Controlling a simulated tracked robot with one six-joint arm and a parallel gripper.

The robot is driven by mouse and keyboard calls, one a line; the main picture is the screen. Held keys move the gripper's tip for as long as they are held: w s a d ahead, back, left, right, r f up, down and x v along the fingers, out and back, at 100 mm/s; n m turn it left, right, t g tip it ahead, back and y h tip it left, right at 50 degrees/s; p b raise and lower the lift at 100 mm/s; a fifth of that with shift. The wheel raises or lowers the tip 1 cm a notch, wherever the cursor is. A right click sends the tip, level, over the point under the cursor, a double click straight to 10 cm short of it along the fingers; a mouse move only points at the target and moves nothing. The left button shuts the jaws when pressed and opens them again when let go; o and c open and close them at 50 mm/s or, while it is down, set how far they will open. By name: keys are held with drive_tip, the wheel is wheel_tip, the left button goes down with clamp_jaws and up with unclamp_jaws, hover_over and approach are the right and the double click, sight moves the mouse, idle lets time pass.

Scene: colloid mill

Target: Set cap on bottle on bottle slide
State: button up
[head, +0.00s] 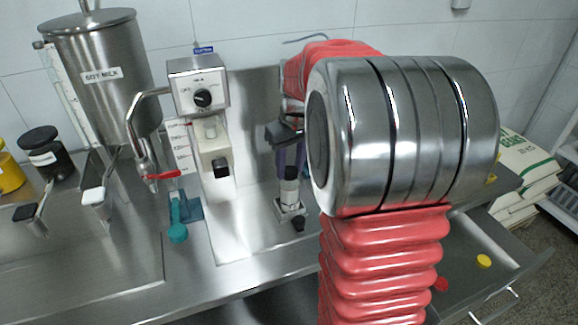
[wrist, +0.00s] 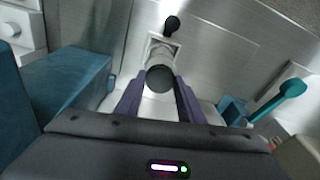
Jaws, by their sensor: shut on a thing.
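My gripper (head: 290,152) points down over the bottle slide, its purple fingers partly hidden by my arm in the head view. In the wrist view my gripper (wrist: 157,93) has a finger on each side of the round black cap (wrist: 160,78) and is shut on it. The cap (head: 291,172) is in line with the top of the pale bottle (head: 289,188); I cannot tell whether it is seated. The bottle (wrist: 160,54) stands upright on the metal bottle slide (head: 287,208), which has a black knob (head: 298,223). The slide also shows in the wrist view (wrist: 154,39).
A control box with a dial (head: 197,88) and a steel soy milk tank (head: 103,65) with a red-handled tap (head: 163,175) stand left. A teal lever (head: 178,232) juts forward left of the slide. An open drawer (head: 505,265) is at right, behind my arm.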

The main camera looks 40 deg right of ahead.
drive_tip(key=o, duration=1.6)
drive_tip(key=shift+o, duration=0.2)
drive_tip(key=shift+r, duration=0.1)
drive_tip(key=shift+r, duration=3.4)
drive_tip(key=shift+s, duration=0.15)
